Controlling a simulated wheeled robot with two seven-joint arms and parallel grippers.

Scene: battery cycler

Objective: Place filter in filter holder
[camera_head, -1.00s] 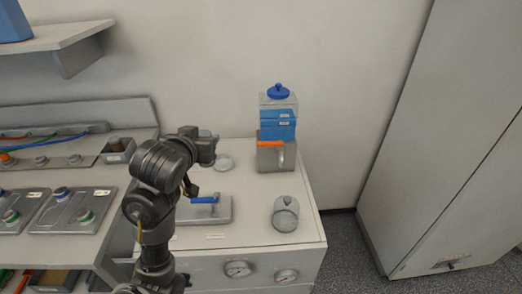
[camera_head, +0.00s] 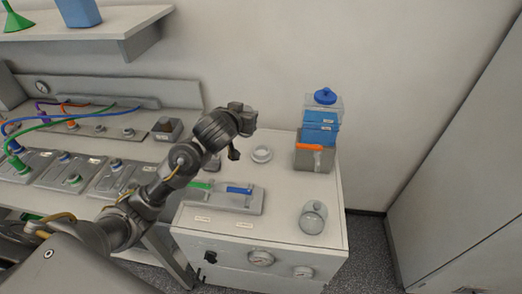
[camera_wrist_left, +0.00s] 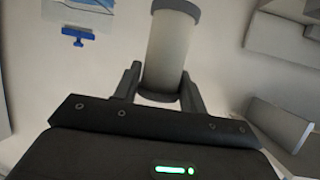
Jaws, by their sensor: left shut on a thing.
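My left gripper (camera_wrist_left: 161,76) is shut on a pale, translucent cylinder (camera_wrist_left: 169,45) with a grey rim at its far end, which may be the filter. In the head view the left gripper (camera_head: 238,120) is above the back left of the white cabinet top (camera_head: 280,200); its fingers and the held cylinder are not clear there. A small pale ring-shaped piece (camera_head: 262,154), possibly the filter holder, lies on the cabinet top below and right of the gripper, apart from it. My right gripper is not in view.
A grey box with an orange handle (camera_head: 315,147) and blue containers (camera_head: 321,125) stands at the back right. A glass jar (camera_head: 313,217) is at the front right. A plate with green and blue handles (camera_head: 225,196) lies front left. A shelf (camera_head: 120,28) is above left.

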